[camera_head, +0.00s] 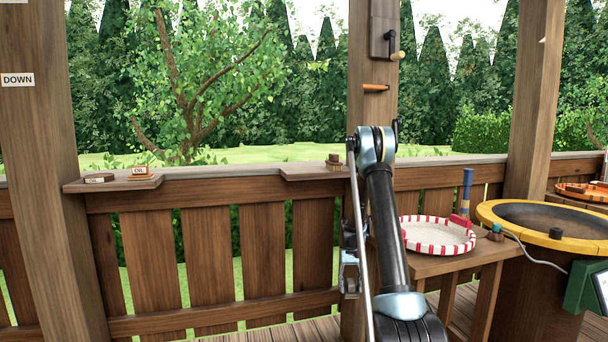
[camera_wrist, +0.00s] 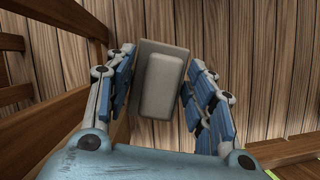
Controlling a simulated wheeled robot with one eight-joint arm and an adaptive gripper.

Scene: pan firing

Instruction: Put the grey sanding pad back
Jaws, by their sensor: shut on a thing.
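The grey sanding pad (camera_wrist: 163,85) is a rectangular grey block with a lighter raised top, seen in the wrist view. My gripper (camera_wrist: 162,60) is shut on it, with blue-padded fingers along its left and right sides. Wooden deck boards lie behind the pad, and it is held clear of them. In the head view my gripper (camera_head: 350,275) hangs low in front of the fence and post, partly hidden by my arm. I cannot make out the pad there.
A red-and-white tray (camera_head: 440,248) and a yellow-rimmed round pit (camera_head: 490,212) stand right.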

